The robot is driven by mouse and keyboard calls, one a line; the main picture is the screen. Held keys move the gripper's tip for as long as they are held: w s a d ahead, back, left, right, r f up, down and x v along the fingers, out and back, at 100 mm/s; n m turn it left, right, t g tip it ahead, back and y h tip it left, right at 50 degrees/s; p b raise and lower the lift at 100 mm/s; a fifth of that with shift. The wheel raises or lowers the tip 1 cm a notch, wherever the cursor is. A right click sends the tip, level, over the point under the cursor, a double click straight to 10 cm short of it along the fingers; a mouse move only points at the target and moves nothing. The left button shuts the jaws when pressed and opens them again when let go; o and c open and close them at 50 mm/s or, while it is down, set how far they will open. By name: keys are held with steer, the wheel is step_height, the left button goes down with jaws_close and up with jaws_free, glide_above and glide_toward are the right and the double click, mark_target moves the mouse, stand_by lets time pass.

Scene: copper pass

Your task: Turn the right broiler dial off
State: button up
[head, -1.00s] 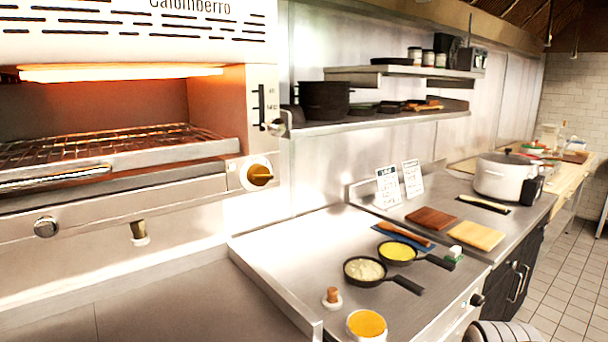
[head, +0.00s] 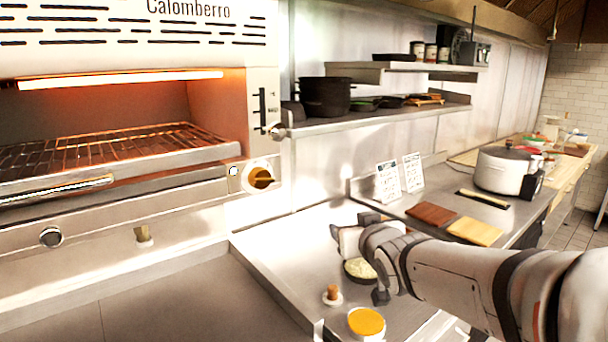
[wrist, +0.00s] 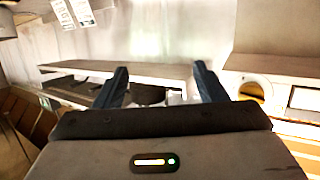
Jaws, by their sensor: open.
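The broiler (head: 262,90) stands at the left in the head view, with a glowing heating bar above its wire rack. Its right dial (head: 261,178) is an orange-brown knob on a pale round plate, at the lower right of its front. A dial that looks like it shows at the right of the wrist view (wrist: 252,90). My gripper (head: 350,238) is over the counter, right of the dial and apart from it. In the wrist view its two dark fingers (wrist: 161,82) are spread with nothing held between them. The fingertips are not clear in the head view.
A raised metal shelf (head: 385,116) with a dark pot (head: 325,97) is right of the broiler. Under my arm are a pan (head: 358,270), an orange-topped tub (head: 366,323) and a small shaker (head: 332,295). The counter below the broiler (head: 170,295) is clear.

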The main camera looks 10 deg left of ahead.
mark_target(265, 182)
steer(key=s+a+r+n+g+y+p, duration=0.1)
steer(key=a+r+n+y, duration=0.2)
steer(key=a, duration=0.4)
steer(key=s+a+r+n+g+y, duration=0.1)
steer(key=a+r+n+y, duration=0.1)
steer(key=a+r+y, duration=0.4)
steer(key=shift+h, duration=0.5)
steer(key=w+a, duration=0.1)
steer(key=a, duration=0.1)
steer(key=w+a+f, duration=0.1)
steer(key=w+a, duration=0.1)
steer(key=w+a+f+p, duration=0.1)
steer(key=w+a, duration=0.1)
steer(key=shift+w+f, duration=0.15)
steer(key=shift+c, duration=0.6)
